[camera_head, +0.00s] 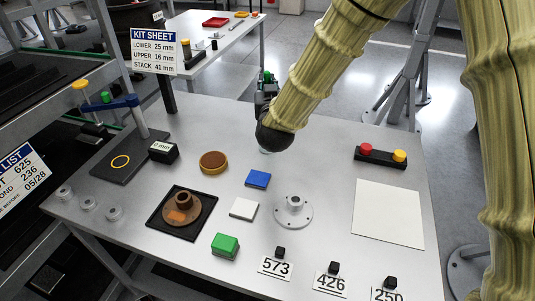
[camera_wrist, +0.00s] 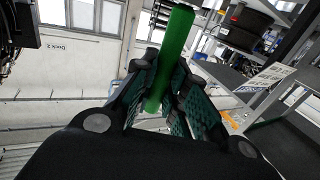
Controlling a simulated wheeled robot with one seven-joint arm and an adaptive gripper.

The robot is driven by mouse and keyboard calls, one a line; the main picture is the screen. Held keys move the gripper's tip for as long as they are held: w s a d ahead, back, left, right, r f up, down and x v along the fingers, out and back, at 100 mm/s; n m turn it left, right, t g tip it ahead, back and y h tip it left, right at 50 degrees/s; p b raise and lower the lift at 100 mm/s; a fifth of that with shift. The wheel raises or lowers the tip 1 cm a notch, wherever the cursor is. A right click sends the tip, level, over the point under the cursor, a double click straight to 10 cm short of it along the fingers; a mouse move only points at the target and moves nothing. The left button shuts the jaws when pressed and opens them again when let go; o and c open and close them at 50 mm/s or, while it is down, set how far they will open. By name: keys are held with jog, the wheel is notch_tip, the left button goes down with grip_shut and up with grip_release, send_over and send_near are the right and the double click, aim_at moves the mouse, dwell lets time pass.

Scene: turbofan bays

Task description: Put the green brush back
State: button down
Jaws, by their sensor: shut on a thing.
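A long green bar, which looks like the green brush (camera_wrist: 178,45), stands out from between the two fingers of my gripper (camera_wrist: 167,88) in the wrist view. My gripper is shut on it. In the head view my gripper (camera_head: 265,92) is at the far edge of the table, partly hidden behind my arm. Only a small bit of green shows at its tip there. The brush's bristles cannot be made out.
The table (camera_head: 335,140) holds a green block (camera_head: 225,245), a blue pad (camera_head: 258,179), a white pad (camera_head: 243,209), a brown round piece (camera_head: 213,162), a black tray (camera_head: 160,223), a metal flange (camera_head: 293,212), a white sheet (camera_head: 388,213) and a button box (camera_head: 381,156). A kit sheet sign (camera_head: 154,50) stands at left.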

jog(key=shift+f+p, duration=0.8)
jog(key=shift+f, duration=4.8)
jog(key=c, duration=1.4)
grip_release()
jog(key=shift+c, duration=0.2)
jog(key=shift+r, duration=0.2)
jog(key=s+b, duration=0.2)
jog(key=s, duration=1)
jog(key=shift+d+b, duration=0.3)
jog(key=shift+d, duration=0.15)
